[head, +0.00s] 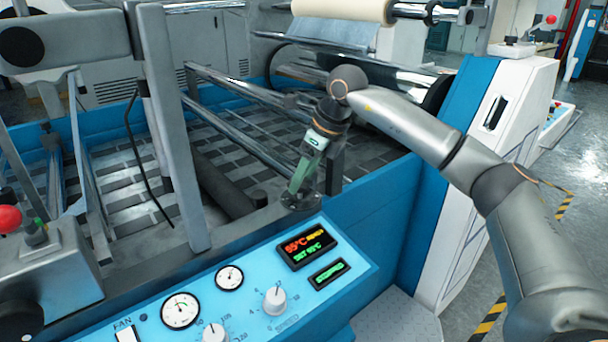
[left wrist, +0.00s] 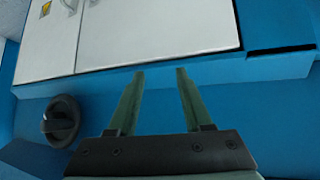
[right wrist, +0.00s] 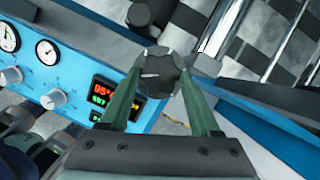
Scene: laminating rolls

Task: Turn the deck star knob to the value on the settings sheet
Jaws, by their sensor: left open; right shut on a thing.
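The dark star knob (right wrist: 160,72) with a light pointer line sits between the two green fingers of my right gripper (right wrist: 158,90) in the right wrist view. The gripper is shut on it. In the head view my right gripper (head: 299,188) reaches down onto the star knob (head: 300,201) at the machine's deck edge, just behind the blue control panel. My left gripper (left wrist: 160,72) shows only in the left wrist view, open and empty, in front of a blue machine side. The settings sheet cannot be made out in any view.
The blue control panel (head: 240,285) carries gauges, dials and a lit red and green display (head: 306,246). Metal bars and rollers span the machine behind the knob. A black rotary switch (left wrist: 61,121) and white cabinet doors (left wrist: 150,32) show in the left wrist view.

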